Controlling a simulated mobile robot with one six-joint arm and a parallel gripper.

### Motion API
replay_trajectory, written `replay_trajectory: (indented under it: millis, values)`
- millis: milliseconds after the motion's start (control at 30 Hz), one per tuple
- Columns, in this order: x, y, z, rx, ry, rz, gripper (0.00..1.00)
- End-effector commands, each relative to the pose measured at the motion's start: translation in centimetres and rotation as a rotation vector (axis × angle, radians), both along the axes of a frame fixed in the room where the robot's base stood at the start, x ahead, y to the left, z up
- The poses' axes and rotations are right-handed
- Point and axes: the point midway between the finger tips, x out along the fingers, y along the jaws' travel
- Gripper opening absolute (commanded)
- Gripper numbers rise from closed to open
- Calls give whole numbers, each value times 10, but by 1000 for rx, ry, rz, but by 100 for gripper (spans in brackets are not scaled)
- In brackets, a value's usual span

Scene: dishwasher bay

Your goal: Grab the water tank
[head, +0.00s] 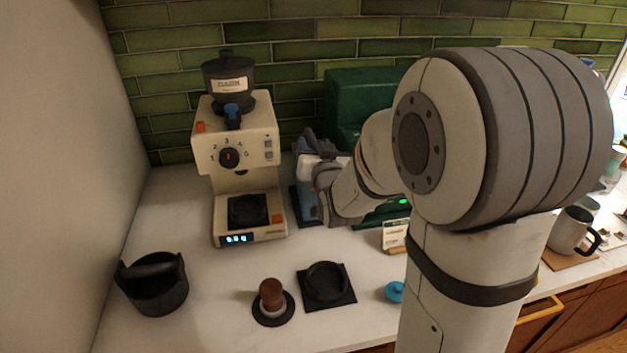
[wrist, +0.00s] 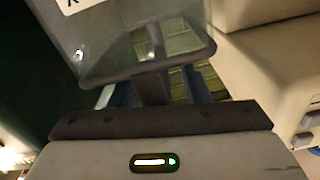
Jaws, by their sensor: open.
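The water tank (head: 306,204) is a bluish see-through container with a dark rim and base. It stands between the cream grinder and the green machine, partly hidden behind my gripper. My gripper (head: 320,172) is open at the tank's upper front. In the wrist view the clear tank (wrist: 135,42) fills the top middle. A dark upright part, seemingly its handle (wrist: 153,88), lies between the bluish fingers of my gripper (wrist: 158,92). I cannot tell whether the fingers touch it.
The cream grinder (head: 236,145) stands close on the left, the green machine (head: 352,98) on the right. A black knock box (head: 153,285), a tamper (head: 271,300), a black mat (head: 327,287) and a blue lid (head: 395,292) lie in front. A mug (head: 570,232) is far right.

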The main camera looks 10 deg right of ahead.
Motion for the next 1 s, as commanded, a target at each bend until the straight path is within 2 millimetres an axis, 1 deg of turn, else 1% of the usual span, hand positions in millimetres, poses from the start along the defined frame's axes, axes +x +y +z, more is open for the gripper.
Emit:
replay_trajectory:
  millis: [233,267,767,1000]
  values:
    - [2,0,0,0,0,-1,43]
    - [2,0,0,0,0,-1,41]
    - [1,-1,0,0,0,-2,0]
    - [1,-1,0,0,0,-2,0]
